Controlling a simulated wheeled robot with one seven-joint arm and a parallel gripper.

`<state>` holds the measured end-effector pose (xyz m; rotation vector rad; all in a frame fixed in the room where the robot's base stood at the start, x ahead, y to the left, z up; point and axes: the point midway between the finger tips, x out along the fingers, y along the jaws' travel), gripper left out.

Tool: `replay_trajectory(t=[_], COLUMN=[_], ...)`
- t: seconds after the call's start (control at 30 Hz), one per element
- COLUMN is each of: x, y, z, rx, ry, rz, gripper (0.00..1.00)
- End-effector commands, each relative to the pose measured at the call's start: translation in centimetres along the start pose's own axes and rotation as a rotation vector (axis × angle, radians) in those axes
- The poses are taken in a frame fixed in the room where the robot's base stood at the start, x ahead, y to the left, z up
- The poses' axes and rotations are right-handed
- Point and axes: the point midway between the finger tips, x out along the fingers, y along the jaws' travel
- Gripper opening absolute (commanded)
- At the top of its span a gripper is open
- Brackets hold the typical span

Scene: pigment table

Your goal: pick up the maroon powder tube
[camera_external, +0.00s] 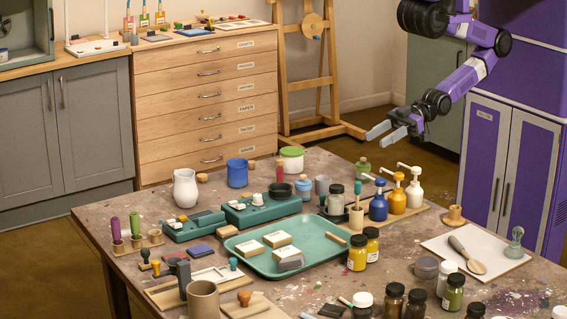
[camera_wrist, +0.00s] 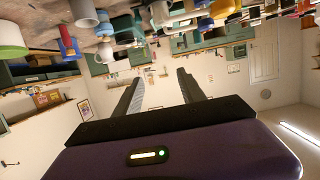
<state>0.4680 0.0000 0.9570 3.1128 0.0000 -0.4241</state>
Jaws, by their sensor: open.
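A slim maroon-red tube (camera_external: 280,172) stands upright near the back edge of the paint-stained table (camera_external: 330,165) in the external view, between a green-lidded white jar and a dark bowl. It is small there, and I take it to be the maroon powder tube. My gripper (camera_external: 376,139) is up at the back right, beyond and above the table's far edge, well to the right of the tube. Its two fingers are apart with nothing between them.
Close to the tube are the green-lidded jar (camera_external: 292,160), a dark bowl (camera_external: 280,191), a blue jar (camera_external: 304,187) and a blue cup (camera_external: 237,173). Pump bottles (camera_external: 397,193) stand at the right. A teal tray (camera_external: 263,262) lies mid-table. Space above the table is free.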

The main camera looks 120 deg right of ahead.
Motion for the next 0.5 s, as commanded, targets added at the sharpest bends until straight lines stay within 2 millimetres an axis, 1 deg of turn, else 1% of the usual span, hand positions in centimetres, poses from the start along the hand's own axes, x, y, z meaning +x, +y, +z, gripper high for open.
replay_trajectory(t=[0.07,0.13,0.17,0.23,0.27,0.37,0.4,0.47,0.5], x=[0.1,0.5,0.8,1.8,2.3,4.5,5.4,6.8,7.8], y=[0.0,0.0,0.0,0.2,0.4,1.5,2.2,3.4,4.3], z=[0.0,0.3,0.5,1.3,1.7,3.3,3.9,4.6,5.0], rx=[-0.011,-0.065,-0.11,-0.258,-0.339,-0.661,-0.797,-1.002,-1.137], ry=[-0.001,-0.009,-0.017,-0.042,-0.057,-0.119,-0.15,-0.199,-0.237], rz=[-0.001,-0.002,-0.004,-0.007,-0.008,-0.006,-0.003,0.004,0.01], gripper=[0.47,0.47,0.47,0.47,0.47,0.47,0.47,0.47,0.47])
